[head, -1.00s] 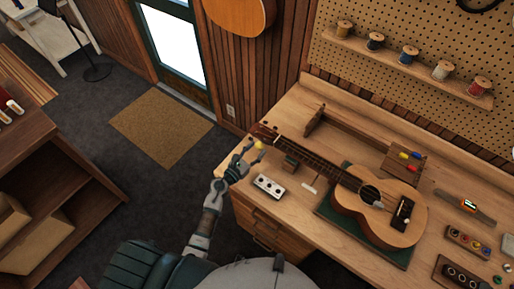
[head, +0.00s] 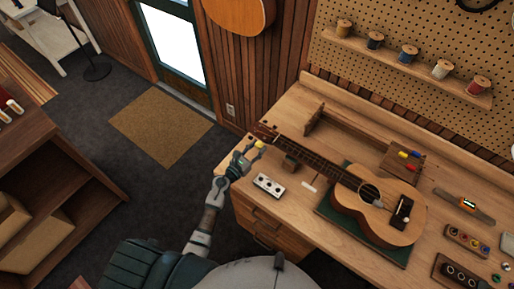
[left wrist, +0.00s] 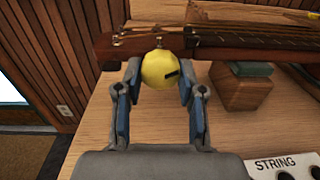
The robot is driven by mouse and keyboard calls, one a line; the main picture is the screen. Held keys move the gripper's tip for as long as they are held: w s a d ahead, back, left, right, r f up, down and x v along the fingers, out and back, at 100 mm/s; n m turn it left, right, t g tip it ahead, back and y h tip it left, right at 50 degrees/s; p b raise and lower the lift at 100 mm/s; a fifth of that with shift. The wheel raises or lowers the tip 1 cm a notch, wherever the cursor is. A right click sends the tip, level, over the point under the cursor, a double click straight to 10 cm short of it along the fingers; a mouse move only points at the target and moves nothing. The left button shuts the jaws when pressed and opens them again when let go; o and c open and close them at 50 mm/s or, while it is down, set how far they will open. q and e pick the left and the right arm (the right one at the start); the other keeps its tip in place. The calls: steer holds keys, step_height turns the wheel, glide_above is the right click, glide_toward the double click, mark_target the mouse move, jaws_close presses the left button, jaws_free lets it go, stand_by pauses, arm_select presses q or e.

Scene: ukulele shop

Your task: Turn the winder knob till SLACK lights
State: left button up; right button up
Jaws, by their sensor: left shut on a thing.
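The ukulele (head: 375,207) lies on its back on a dark green mat (head: 335,215), with its neck pointing to the upper left. The yellow winder knob (left wrist: 160,69) is at the headstock, with a dark mark on its right side; it also shows small in the head view (head: 260,145). My left gripper (left wrist: 159,84) is shut on the knob, one finger on each side. In the head view my left gripper (head: 247,157) is at the headstock end. A white panel (head: 269,186) with several dark round spots lies beside the neck; in the left wrist view its part reads STRING (left wrist: 280,165). No SLACK label is readable.
A wooden block (left wrist: 240,88) stands under the neck near the knob. Thread spools (head: 409,54) sit on a shelf above. The bench's left edge is close to my left gripper.

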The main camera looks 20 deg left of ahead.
arm_select(q)
steer(key=n+p, duration=0.1)
steer(key=n, duration=0.2)
steer(key=shift+n, duration=0.3)
steer(key=n, duration=0.5)
steer(key=shift+d+p, duration=0.1)
steer(key=shift+p, duration=0.2)
steer(key=o, duration=0.9)
steer(key=shift+c, duration=0.2)
steer(key=shift+s, duration=0.1)
steer(key=v, duration=1.1)
steer(key=shift+s+f, duration=0.15)
steer(key=shift+f, duration=0.15)
steer(key=shift+s, duration=0.35)
